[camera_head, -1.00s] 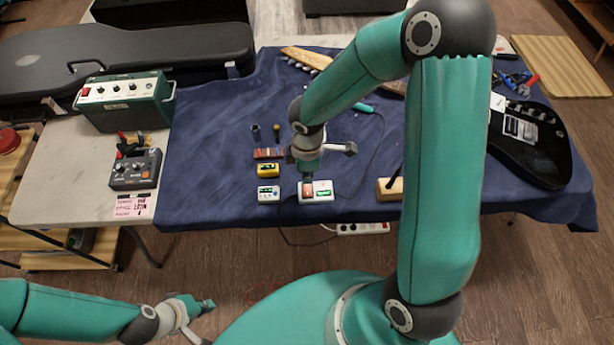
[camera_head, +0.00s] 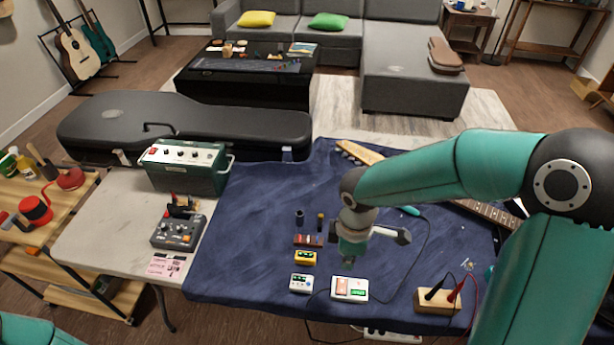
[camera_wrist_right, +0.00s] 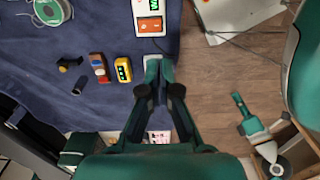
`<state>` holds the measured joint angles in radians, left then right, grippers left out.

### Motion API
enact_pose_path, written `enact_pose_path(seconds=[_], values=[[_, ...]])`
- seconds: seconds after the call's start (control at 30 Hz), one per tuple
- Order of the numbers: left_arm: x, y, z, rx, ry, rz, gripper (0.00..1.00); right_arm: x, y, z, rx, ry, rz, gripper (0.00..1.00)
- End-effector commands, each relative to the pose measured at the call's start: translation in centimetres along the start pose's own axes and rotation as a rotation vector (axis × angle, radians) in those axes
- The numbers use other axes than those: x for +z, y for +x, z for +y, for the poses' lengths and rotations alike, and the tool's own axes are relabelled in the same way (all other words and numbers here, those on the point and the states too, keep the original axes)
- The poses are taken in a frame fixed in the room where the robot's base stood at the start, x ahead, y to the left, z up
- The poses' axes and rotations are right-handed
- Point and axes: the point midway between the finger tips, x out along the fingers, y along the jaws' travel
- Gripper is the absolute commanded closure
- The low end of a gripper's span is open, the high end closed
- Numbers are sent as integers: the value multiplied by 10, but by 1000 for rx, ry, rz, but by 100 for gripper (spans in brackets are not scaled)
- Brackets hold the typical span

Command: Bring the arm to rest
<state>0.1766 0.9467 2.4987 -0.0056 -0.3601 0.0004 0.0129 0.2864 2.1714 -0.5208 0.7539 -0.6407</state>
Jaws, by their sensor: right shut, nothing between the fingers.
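My right gripper (camera_head: 348,258) hangs over the blue cloth, fingers down and empty, above and behind a white box with an orange switch and green display (camera_head: 349,289). In the right wrist view its closed fingertips (camera_wrist_right: 158,66) show beside that box (camera_wrist_right: 150,22); contact cannot be judged. My right arm reaches in from the right, high over the table. My left gripper (camera_wrist_right: 240,104) shows at the right of the wrist view, over the floor; its jaws are too small to read. Only a piece of my left arm shows at the head view's lower left.
A white tuner (camera_head: 300,284), a yellow pedal (camera_head: 305,258) and a wooden block with probes (camera_head: 437,302) lie near the front edge. A green amplifier (camera_head: 187,167) and a grey pedal (camera_head: 178,230) stand left. A guitar neck (camera_head: 490,214) lies behind my arm.

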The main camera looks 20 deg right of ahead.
Motion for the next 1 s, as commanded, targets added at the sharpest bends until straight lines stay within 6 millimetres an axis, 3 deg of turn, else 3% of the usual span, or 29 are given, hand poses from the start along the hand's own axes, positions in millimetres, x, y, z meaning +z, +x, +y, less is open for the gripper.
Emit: enact_pose_path(seconds=[0.13, 0.23, 0.37, 0.5, 0.6, 0.73, 1.0], values=[[0, 0, 0, 0, 0, 0, 100, -3, 6, -3, -11, 14, 9, 100], [0, 0, 0, 0, 0, 0, 100, -14, 28, -13, -49, 74, 44, 100], [0, 0, 0, 0, 0, 0, 100, -39, 78, -41, -143, 263, 126, 100], [0, 0, 0, 0, 0, 0, 100, -60, 138, -80, -252, 586, 195, 100], [0, 0, 0, 0, 0, 0, 100, -64, 172, -104, -297, 821, 212, 100], [0, 0, 0, 0, 0, 0, 100, -60, 200, -124, -313, 1056, 208, 100], [0, 0, 0, 0, 0, 0, 100, -54, 215, -134, -303, 1200, 204, 58]])
